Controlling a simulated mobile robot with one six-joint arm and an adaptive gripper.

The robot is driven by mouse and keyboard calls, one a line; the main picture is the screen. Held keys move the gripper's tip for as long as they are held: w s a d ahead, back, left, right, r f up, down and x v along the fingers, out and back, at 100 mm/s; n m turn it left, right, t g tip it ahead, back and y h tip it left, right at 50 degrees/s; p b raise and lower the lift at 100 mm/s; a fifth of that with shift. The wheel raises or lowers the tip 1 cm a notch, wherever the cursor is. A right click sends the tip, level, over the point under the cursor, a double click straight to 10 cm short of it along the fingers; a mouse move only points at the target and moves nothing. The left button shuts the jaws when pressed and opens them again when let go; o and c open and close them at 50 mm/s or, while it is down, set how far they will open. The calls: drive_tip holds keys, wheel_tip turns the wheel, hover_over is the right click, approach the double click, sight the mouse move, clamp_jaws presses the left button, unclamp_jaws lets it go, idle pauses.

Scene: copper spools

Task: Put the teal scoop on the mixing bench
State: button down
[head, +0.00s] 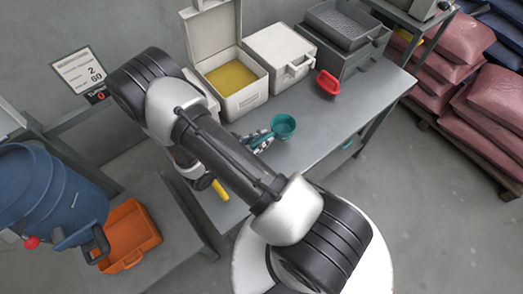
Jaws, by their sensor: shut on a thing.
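The teal scoop (284,126) is a round cup, seen in the head view over the grey bench (318,133). My gripper (265,137) is at the scoop's left side and is shut on it. My arm crosses the view in front of the bench and hides part of it. Whether the scoop touches the bench top or hangs a little above it, I cannot tell. Which bench is the mixing bench, the picture does not make clear.
An open white bin (237,97) of yellow powder, a closed white bin (284,70) and grey containers (345,45) line the bench's back. A red scoop (328,82) lies before them. A blue machine (50,200) and an orange tray (130,236) stand left. The bench's right front is clear.

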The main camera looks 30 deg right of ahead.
drive_tip(key=shift+f+b, duration=0.65)
drive_tip(key=shift+f, duration=2.25)
drive_tip(key=shift+f, duration=0.1)
drive_tip(key=c, duration=1.5)
unclamp_jaws()
